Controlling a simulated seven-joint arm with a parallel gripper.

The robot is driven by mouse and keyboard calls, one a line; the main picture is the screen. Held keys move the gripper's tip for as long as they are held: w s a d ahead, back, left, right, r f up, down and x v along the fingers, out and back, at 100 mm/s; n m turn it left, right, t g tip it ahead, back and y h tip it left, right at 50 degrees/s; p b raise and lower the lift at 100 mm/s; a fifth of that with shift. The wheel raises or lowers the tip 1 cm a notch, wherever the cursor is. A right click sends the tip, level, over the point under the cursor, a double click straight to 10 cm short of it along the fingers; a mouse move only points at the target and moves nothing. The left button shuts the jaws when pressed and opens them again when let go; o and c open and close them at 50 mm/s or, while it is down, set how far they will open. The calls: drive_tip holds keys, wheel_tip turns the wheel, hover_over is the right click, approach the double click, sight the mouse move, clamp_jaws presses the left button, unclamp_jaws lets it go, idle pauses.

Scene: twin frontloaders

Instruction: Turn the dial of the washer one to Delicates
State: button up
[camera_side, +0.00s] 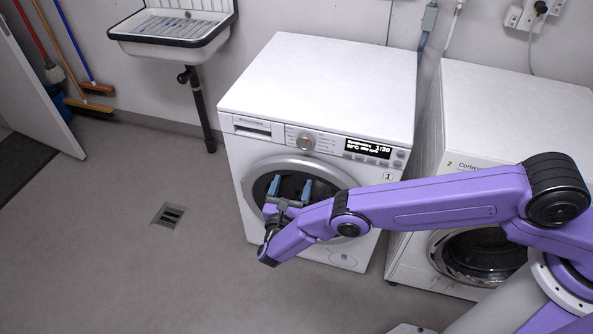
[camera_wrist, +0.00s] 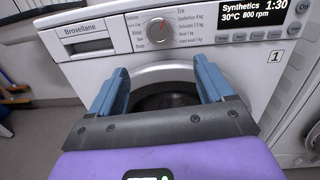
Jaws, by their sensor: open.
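Washer one (camera_side: 318,80) is white and carries a label "1" at the right of its panel. Its round silver dial (camera_side: 305,142) sits left of the lit display (camera_side: 368,148). In the wrist view the dial (camera_wrist: 160,29) has a red mark near its top right, and program names stand on both sides of it. The display (camera_wrist: 254,12) reads Synthetics, 30°C, 800 rpm, 1:30. My gripper (camera_side: 290,186) is open and empty in front of the round door, below the dial. Its two blue fingers (camera_wrist: 163,80) point toward the washer, apart from the dial.
A second white washer (camera_side: 520,110), labelled 2, stands close on the right. A detergent drawer (camera_side: 252,126) is at the panel's left. A wall sink (camera_side: 172,30) and a floor drain (camera_side: 173,215) lie to the left. The floor left of washer one is clear.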

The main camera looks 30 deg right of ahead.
drive_tip(key=shift+v, duration=1.75)
drive_tip(key=m, duration=0.9)
approach(304, 144)
drive_tip(key=shift+y, duration=0.3)
drive_tip(key=x, duration=0.8)
drive_tip(key=shift+s+d+r, duration=0.1)
drive_tip(key=shift+s+r, duration=0.05)
drive_tip(key=shift+s, duration=0.05)
drive_tip(key=c, duration=1.1)
